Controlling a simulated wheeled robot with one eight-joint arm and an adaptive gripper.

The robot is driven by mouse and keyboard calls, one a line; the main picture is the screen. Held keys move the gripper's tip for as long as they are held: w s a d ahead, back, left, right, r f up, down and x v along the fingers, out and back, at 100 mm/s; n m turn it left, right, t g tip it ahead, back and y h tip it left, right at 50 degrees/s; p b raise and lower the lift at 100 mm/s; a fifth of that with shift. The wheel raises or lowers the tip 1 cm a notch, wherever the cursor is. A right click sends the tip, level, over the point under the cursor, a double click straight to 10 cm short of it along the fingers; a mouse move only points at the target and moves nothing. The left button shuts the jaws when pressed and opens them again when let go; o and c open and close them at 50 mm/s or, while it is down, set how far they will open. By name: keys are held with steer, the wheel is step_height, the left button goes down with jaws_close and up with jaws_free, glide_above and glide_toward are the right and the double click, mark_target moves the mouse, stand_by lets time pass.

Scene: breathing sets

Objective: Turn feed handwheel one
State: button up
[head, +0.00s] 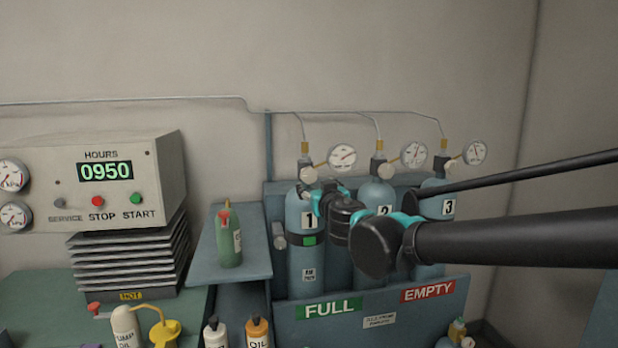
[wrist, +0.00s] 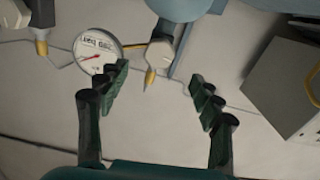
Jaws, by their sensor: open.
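Feed handwheel one is the small pale knob (head: 308,174) on the valve atop the blue cylinder marked 1 (head: 295,245), left in the rack. In the upside-down wrist view, the pale knob (wrist: 160,52) lies beyond the fingertips, roughly centred between them, with a brass fitting beside it. My gripper (head: 318,198) is in front of the upper part of cylinder 1, just below the knob in the head view. Its two dark green fingers (wrist: 161,78) are spread wide with nothing between them. Contact with the knob is not visible.
A round gauge (head: 342,157) sits right of the knob, close to one finger in the wrist view. Cylinders 2 (head: 377,193) and 3 (head: 449,207) stand to the right, partly behind my arm. A green bottle (head: 230,245) stands on a shelf at left, near the hours panel (head: 105,155).

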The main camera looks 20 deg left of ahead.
mark_target(310, 176)
steer(key=x, duration=1.1)
steer(key=shift+d, duration=0.1)
steer(key=c, duration=1.2)
steer(key=shift+n, duration=0.3)
